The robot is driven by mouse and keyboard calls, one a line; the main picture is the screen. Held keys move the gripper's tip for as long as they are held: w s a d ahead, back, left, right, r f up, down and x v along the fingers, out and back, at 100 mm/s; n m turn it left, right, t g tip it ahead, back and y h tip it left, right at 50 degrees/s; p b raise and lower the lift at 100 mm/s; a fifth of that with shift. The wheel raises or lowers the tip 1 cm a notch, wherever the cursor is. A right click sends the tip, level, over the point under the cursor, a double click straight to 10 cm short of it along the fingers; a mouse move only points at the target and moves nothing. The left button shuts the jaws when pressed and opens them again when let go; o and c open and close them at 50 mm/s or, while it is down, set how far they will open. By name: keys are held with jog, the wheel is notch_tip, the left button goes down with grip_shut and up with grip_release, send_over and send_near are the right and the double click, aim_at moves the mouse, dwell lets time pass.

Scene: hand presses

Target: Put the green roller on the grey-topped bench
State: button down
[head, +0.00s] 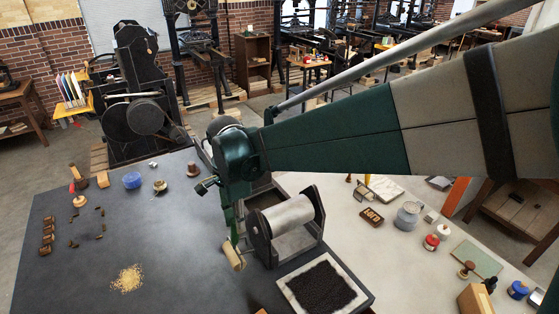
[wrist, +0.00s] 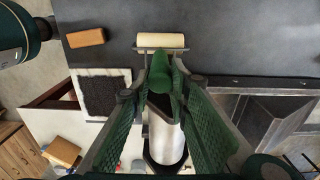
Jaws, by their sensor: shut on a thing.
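The green roller (wrist: 160,41) has a pale cream cylinder and a green handle. My gripper (wrist: 162,88) is shut on its handle, and the cylinder sticks out beyond the fingertips. In the head view the roller's pale cylinder (head: 233,256) hangs below my gripper (head: 237,228), tilted, over the dark grey bench top (head: 190,262). I cannot tell for certain whether it touches the top. Most of the handle is hidden in the head view. A second bench top (head: 385,255), pale and lighter, adjoins on the right.
A small press with a metal cylinder (head: 286,216) stands just right of my gripper. A white-rimmed tray of black grains (head: 287,283) lies in front of it. Yellow grains (head: 128,278) and small blocks lie left. Jars, including a grey one (head: 408,214), stand on the pale top.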

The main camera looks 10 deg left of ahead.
jog(key=shift+r, duration=0.1)
notch_tip(320, 180, up, 18)
jog(key=w+d+t, duration=0.1)
jog(key=w+d, duration=0.9)
jog(key=d, duration=0.2)
jog(key=w+d, duration=1)
jog(key=d, duration=0.3)
jog(key=w+d+h, duration=0.1)
jog(key=w+d, duration=0.3)
jog(key=d, duration=1.2)
jog(key=w+d, duration=0.3)
jog(key=d, duration=1.2)
notch_tip(320, 180, down, 28)
jog(key=shift+r, duration=0.15)
jog(key=shift+d, duration=0.1)
